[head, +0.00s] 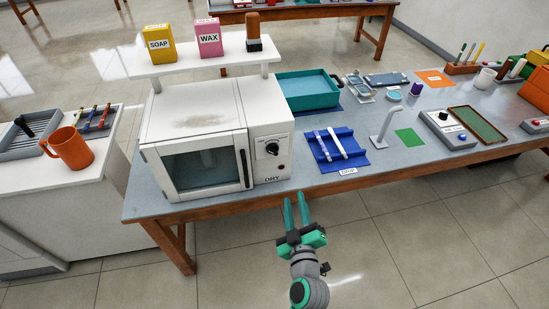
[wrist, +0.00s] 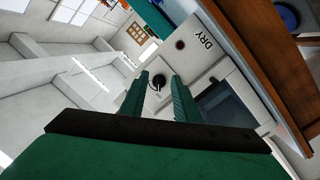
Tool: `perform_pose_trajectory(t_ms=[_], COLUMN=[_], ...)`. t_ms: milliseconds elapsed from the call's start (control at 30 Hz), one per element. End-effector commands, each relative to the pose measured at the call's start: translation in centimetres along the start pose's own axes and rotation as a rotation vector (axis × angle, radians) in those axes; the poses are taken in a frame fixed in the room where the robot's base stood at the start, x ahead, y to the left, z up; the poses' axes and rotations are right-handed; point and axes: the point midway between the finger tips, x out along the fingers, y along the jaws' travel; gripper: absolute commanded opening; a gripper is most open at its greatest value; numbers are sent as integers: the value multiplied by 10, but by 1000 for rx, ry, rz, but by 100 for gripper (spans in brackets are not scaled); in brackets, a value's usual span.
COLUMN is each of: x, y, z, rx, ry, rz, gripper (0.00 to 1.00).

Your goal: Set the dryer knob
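The white dryer (head: 195,115) stands on the left part of the grey table, its glass door closed. Its black knob (head: 272,148) is on the front panel right of the door, above the "DRY" label. My green gripper (head: 295,199) is in front of and below the dryer, apart from it, its two fingers pointing toward the panel. In the wrist view the knob (wrist: 158,83) shows between the two fingers (wrist: 160,80), farther off. The fingers are apart with nothing between them.
A blue rack (head: 325,158) with two pale sticks lies right of the dryer, near the table's front edge. A teal tray (head: 306,90) is behind it. A shelf (head: 205,60) above the dryer holds soap and wax boxes. The floor in front is clear.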

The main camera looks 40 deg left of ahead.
Motion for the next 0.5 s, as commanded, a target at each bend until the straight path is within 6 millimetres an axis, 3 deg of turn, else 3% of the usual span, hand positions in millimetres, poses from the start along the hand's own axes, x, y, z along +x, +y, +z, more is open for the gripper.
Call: perform_pose_trajectory(t_ms=[33,200,500], x=[13,36,62], y=[3,3,0], z=[-16,-47,-60], rx=[-32,-107,-129], ry=[40,120,146], rz=[-17,-59,-71], gripper=[29,29,29])
